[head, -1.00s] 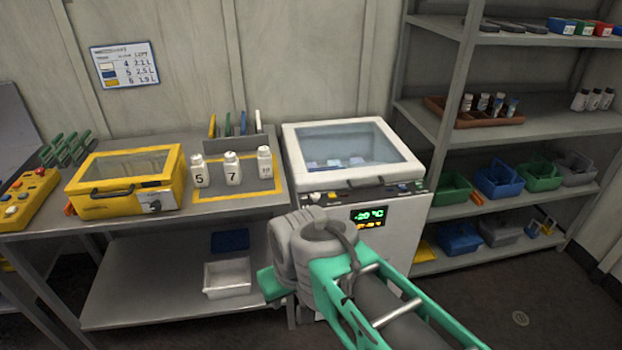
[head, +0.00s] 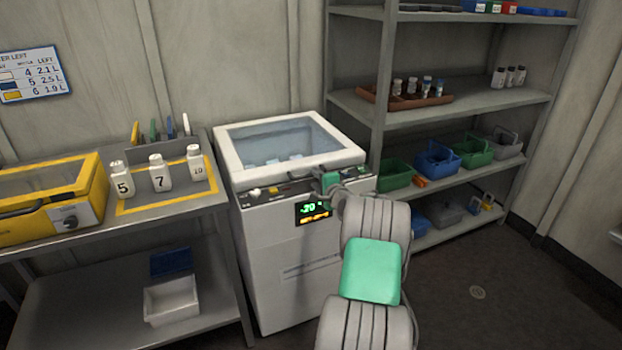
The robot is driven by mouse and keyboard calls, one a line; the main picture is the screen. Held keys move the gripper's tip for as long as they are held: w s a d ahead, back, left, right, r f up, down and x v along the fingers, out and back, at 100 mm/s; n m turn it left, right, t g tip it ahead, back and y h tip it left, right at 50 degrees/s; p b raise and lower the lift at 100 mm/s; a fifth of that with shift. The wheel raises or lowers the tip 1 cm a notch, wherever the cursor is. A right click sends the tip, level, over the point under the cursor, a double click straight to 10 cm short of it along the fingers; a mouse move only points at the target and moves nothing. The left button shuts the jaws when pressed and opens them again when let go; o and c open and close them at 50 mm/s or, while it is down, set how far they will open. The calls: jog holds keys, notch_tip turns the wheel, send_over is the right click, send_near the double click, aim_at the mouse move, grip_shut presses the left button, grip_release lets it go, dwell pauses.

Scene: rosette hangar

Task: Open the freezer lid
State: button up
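The white chest freezer (head: 279,270) stands right of the workbench, with a green display reading about -20 on its front. Its lid (head: 239,166), white-framed with a glass window, lies shut on top. Pale and bluish items show dimly through the glass. My gripper (head: 328,181) is at the lid's front edge, right of its middle, above the display. It covers the place of the lid's handle. The fingers are small and partly hidden, so I cannot tell whether they are open or shut, or touch the handle.
The workbench (head: 190,222) on the left holds a yellow case (head: 50,205) and white bottles marked 5, 7 and 10. A grey shelf rack (head: 450,112) with bins stands close to the freezer's right. Open floor (head: 480,270) lies at the lower right.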

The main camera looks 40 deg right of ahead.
aim_at(311, 175)
jog(key=x, duration=0.5)
jog(key=shift+d+f, duration=0.1)
jog(key=shift+c, duration=0.3)
grip_shut()
dwell(1.0)
